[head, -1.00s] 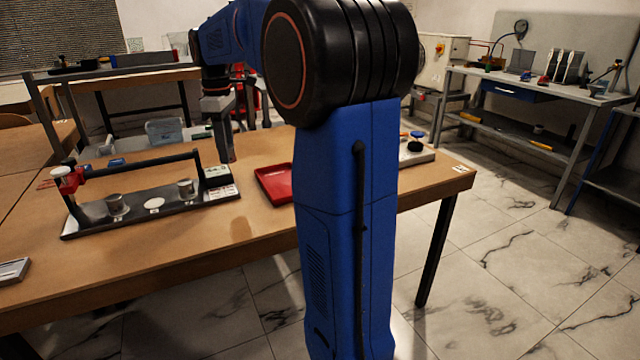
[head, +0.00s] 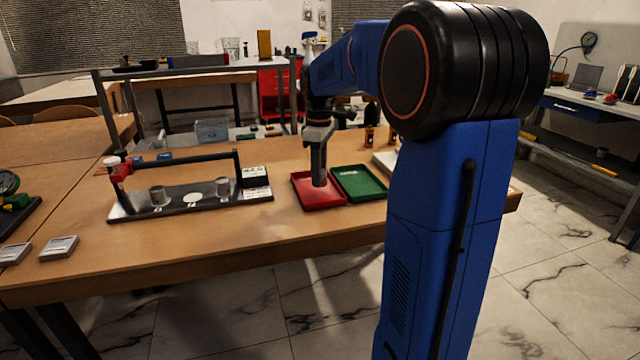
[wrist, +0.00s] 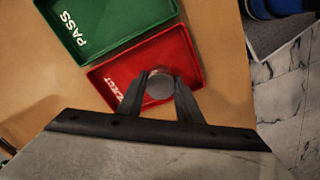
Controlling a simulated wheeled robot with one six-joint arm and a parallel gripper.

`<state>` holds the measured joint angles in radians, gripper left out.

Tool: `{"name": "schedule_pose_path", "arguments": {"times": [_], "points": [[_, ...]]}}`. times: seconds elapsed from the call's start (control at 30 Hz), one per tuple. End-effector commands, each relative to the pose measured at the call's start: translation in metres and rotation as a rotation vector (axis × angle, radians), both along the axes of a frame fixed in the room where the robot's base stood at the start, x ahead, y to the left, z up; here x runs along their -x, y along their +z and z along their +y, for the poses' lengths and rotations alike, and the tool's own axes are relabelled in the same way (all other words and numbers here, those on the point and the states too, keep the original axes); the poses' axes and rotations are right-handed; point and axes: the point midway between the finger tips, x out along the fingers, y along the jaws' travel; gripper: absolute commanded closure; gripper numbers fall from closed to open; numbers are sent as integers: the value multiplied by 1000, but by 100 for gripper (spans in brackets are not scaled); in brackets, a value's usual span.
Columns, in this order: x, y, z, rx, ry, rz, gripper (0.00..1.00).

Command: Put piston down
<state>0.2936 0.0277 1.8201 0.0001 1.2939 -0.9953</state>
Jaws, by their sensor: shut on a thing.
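My gripper (wrist: 159,90) is shut on the piston (wrist: 160,85), a round grey metal piece between the fingertips in the wrist view. The gripper (head: 319,183) is over the red tray (head: 302,204) in the head view, with its fingers pointing down. The red tray (wrist: 187,47) carries white lettering, partly hidden by a finger. I cannot tell whether the piston touches the tray floor. The piston is not clear in the head view.
A green tray (head: 360,184) marked PASS in the wrist view (wrist: 100,22) stands beside the red one. Left is a black rig (head: 190,206) with two metal cylinders and an overhead bar. Small grey blocks (head: 58,248) lie at the table's left. Bare tabletop lies in front.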

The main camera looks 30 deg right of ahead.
Motion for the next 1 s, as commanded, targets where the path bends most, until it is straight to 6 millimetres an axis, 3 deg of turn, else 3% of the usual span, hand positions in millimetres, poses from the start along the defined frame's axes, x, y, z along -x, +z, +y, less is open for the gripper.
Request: {"name": "schedule_pose_path", "arguments": {"times": [0.27, 0.63, 0.67, 0.73, 1.0], "points": [[1, -32, 0, 0, 0, 1, 92], [0, -36, 0, 0, 0, 0, 92], [0, -36, 0, 0, 0, 0, 66], [0, -36, 0, 1, 0, -1, 50], [0, -35, 0, 0, 0, 0, 50]]}}
